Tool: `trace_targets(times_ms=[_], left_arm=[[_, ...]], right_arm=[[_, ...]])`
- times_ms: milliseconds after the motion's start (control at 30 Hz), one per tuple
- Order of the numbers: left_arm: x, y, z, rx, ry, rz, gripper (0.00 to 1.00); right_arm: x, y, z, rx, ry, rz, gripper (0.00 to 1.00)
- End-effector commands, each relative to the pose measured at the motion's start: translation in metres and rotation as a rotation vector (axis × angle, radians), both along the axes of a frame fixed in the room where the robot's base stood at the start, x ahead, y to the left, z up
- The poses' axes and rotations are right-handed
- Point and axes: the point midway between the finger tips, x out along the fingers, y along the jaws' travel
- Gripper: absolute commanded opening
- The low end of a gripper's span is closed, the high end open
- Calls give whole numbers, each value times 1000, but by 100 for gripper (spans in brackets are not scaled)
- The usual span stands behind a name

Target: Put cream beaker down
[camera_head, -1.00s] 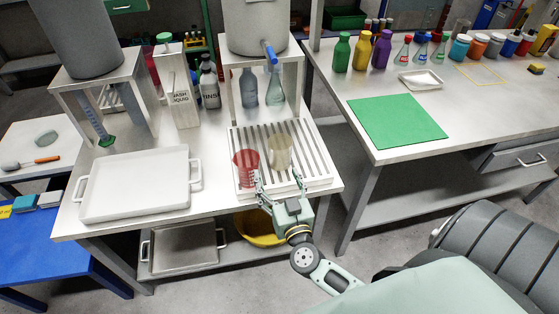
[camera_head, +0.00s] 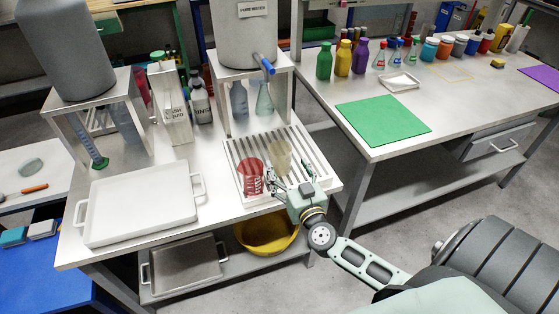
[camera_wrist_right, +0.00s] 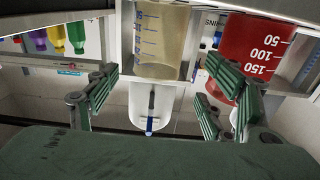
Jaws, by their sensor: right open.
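The cream beaker (camera_head: 279,158) stands upright on the slatted white rack, just beyond my right gripper. The red beaker (camera_head: 250,178) stands in front and to the left of it on the same rack (camera_head: 234,158). My right gripper (camera_head: 288,174) is open and empty, its fingers pointing toward the cream beaker. In the right wrist view the cream beaker (camera_wrist_right: 162,40) lies ahead of the gap between the spread fingers (camera_wrist_right: 163,75). The red beaker (camera_wrist_right: 250,50) is behind the right-hand finger there. The left gripper is in no view.
A white tray (camera_head: 135,205) lies left of the rack. Behind the rack, glass flasks (camera_head: 264,98) stand under a tank stand. A yellow bowl (camera_head: 266,234) is on the lower shelf. A green mat (camera_head: 383,120) lies on the right-hand table.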

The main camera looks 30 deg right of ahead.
Motion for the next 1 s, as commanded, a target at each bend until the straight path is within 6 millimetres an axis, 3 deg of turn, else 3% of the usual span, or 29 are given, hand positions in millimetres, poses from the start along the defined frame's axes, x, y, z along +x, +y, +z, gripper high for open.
trace_targets(times_ms=[533, 833, 1000], left_arm=[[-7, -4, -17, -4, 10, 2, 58], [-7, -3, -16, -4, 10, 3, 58], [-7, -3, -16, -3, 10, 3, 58]], right_arm=[[67, -18, -5, -2, -3, -1, 74], [72, -19, -4, -2, -1, 0, 74], [72, -19, -4, -1, -1, 0, 60]])
